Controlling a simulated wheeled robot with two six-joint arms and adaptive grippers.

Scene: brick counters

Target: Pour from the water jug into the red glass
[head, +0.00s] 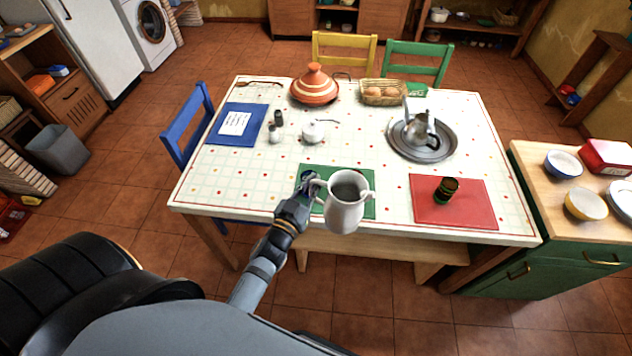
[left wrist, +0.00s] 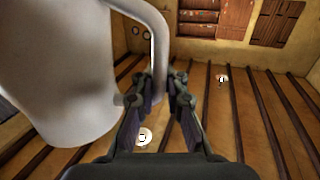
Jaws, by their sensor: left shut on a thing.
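The water jug (head: 345,208) is white, with a grey inside showing through its mouth. It looks roughly upright at the table's front edge, in front of the green mat (head: 312,172). My left gripper (head: 311,187) is shut on its handle, on the jug's left side. In the left wrist view the jug (left wrist: 70,75) fills the left side and the fingers (left wrist: 162,95) close around the handle. A small glass (head: 446,190), dark green with a reddish-brown top, stands on the red mat to the right, apart from the jug. Its exact colour is unclear. My right gripper is not in view.
A silver teapot (head: 417,130) stands on a round metal tray (head: 437,155) behind the red mat (head: 475,203). A tagine (head: 315,88), an egg basket (head: 365,99) and a white sugar pot (head: 313,133) stand farther back. Bare tablecloth lies between the two mats.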

